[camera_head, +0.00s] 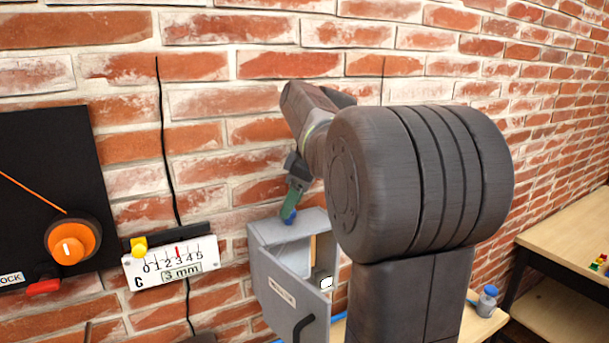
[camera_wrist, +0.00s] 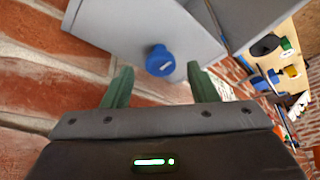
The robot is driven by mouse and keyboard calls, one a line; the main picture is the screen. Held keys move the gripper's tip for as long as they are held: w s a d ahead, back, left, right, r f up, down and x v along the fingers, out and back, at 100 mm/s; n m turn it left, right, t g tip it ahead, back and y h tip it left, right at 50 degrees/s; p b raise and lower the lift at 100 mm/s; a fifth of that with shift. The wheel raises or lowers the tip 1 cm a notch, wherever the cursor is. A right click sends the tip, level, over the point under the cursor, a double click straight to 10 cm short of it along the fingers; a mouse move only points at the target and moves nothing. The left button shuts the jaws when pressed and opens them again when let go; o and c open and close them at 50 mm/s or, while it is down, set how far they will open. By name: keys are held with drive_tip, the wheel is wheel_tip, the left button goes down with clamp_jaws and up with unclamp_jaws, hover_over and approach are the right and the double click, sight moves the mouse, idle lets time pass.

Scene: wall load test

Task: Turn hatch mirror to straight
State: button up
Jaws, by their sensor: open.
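A grey box (camera_head: 290,232) is fixed on the brick wall, with its labelled front door (camera_head: 288,295) swung partly open. A blue knob (camera_head: 289,216) sits on top of the box; it also shows in the wrist view (camera_wrist: 160,62). Through the opening a small light-faced piece (camera_head: 326,283) shows inside; I cannot tell surely whether it is the hatch mirror. My gripper (camera_head: 292,207) is open, its green fingers pointing down at the knob. In the wrist view the knob appears centred between the fingertips (camera_wrist: 160,70); whether they reach around it I cannot tell.
Left of the box are a scale plate (camera_head: 172,265) with a yellow piece and a black panel (camera_head: 50,180) with an orange dial (camera_head: 72,240). A wooden table (camera_head: 575,235) with small coloured items stands at right. My arm covers part of the box's right side.

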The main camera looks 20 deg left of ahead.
drive_tip(key=v, duration=1.2)
drive_tip(key=shift+r, duration=0.25)
drive_tip(key=shift+f, duration=0.1)
drive_tip(key=x, duration=1.3)
drive_tip(key=shift+s+f, duration=0.1)
drive_tip(key=shift+f, duration=0.3)
drive_tip(key=shift+r, duration=0.1)
